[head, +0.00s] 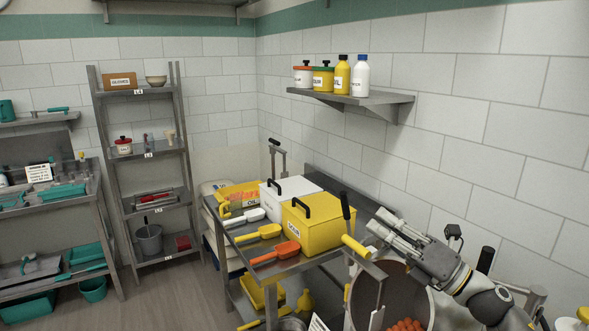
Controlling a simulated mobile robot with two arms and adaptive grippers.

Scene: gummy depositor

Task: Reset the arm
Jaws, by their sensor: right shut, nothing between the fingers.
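My right arm comes in from the lower right. Its gripper (384,227) is shut and empty, with its fingers pointing up and left. It is above the rim of a large round drum (365,300) with orange pieces (405,325) inside. The fingertips are right of a yellow-handled lever (355,246) and apart from the yellow lidded box (322,232). My left gripper is not in view.
A metal table (232,228) holds the yellow box, a white lidded box (285,196) and several scoops, including an orange one (275,255). A wall shelf (345,99) bears jars and bottles. Shelving (150,182) stands at the left; the floor before it is clear.

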